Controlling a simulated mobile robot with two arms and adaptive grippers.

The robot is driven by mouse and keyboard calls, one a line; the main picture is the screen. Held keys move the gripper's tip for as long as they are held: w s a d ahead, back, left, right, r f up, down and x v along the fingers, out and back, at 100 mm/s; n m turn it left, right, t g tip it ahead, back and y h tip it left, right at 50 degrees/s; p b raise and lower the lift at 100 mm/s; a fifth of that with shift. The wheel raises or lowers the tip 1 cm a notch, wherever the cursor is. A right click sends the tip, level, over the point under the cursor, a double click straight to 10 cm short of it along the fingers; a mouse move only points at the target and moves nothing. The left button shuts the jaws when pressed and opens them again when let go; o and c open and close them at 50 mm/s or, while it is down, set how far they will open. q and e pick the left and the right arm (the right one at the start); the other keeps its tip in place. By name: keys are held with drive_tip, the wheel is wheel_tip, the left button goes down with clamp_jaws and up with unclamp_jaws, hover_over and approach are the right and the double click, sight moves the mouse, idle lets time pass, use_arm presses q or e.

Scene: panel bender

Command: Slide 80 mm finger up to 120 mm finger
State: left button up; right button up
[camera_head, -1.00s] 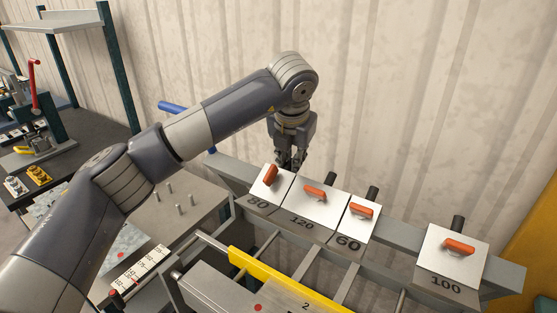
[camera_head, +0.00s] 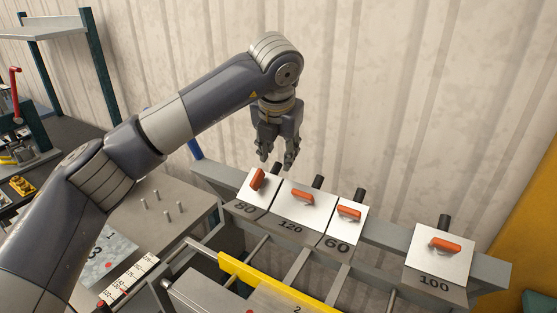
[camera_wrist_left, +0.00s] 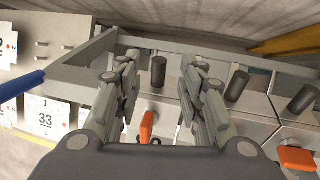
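The 80 mm finger (camera_head: 251,197), a pale plate with an orange handle and a dark peg behind, sits at the left of the row on the grey rail. The wider 120 mm finger (camera_head: 306,210) is directly right of it; their edges look touching or nearly so. My left gripper (camera_head: 277,158) is open and empty, above and behind the 80 mm finger. In the left wrist view, the dark peg (camera_wrist_left: 158,72) shows between my spread fingers, with the orange handle (camera_wrist_left: 147,127) below it. My right gripper is not in view.
The 60 mm finger (camera_head: 346,222) stands right beside the 120 mm finger. The 100 mm finger (camera_head: 439,262) stands apart at the right, with bare rail (camera_head: 391,234) between. A yellow bar (camera_head: 270,283) runs in front. A corrugated wall is behind.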

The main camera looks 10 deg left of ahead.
use_arm(q)
drive_tip(key=v, duration=0.8)
drive_tip(key=shift+f, duration=0.1)
